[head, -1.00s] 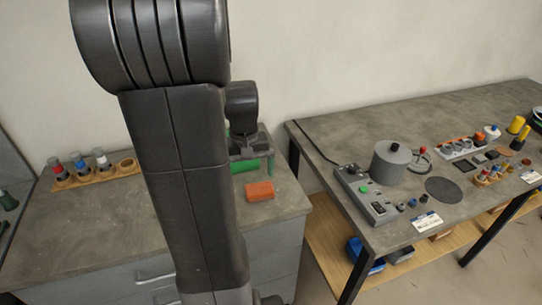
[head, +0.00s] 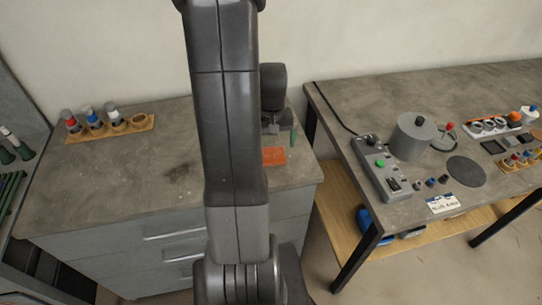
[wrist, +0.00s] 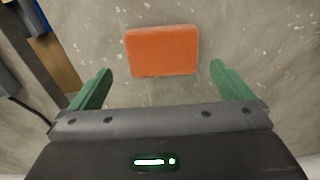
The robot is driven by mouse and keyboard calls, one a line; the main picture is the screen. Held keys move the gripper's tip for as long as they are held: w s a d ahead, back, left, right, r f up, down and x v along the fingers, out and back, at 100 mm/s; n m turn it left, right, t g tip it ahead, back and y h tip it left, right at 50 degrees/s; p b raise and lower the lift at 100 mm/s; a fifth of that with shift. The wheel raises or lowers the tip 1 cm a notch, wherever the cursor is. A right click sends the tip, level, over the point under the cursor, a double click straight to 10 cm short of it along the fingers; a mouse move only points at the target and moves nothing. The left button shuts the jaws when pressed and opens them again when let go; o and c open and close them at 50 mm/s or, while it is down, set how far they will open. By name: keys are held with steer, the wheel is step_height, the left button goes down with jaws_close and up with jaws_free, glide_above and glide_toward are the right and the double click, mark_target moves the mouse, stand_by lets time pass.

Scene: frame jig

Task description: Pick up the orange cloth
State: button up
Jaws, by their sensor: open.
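The orange cloth (wrist: 162,51) is a flat, folded-looking block on the grey worktop. In the head view the cloth (head: 273,156) lies near the right end of the drawer cabinet's top, just right of my arm. My gripper (wrist: 161,80) is open, its two green fingers apart. In the wrist view the cloth sits just ahead of the fingertips, roughly centred between them, with nothing held. In the head view my arm hides part of the gripper and the cabinet top.
A wooden rack (head: 110,128) with several capped bottles stands at the back left of the cabinet top (head: 60,195). To the right, across a gap, a second table holds a control box (head: 383,168) and a grey cylinder (head: 412,138). The cabinet top around the cloth is clear.

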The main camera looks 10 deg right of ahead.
mark_target(271, 153)
steer(key=shift+s+a+f, duration=0.1)
steer(key=shift+s+f, duration=0.1)
steer(key=shift+f, duration=0.9)
steer(key=shift+s+a+f, duration=0.1)
steer(key=shift+s+f, duration=0.05)
steer(key=shift+f, duration=0.95)
steer(key=c, duration=0.9)
steer(key=shift+r, duration=0.1)
step_height(271, 153, up, 10)
steer(key=o, duration=0.4)
steer(key=c, duration=0.3)
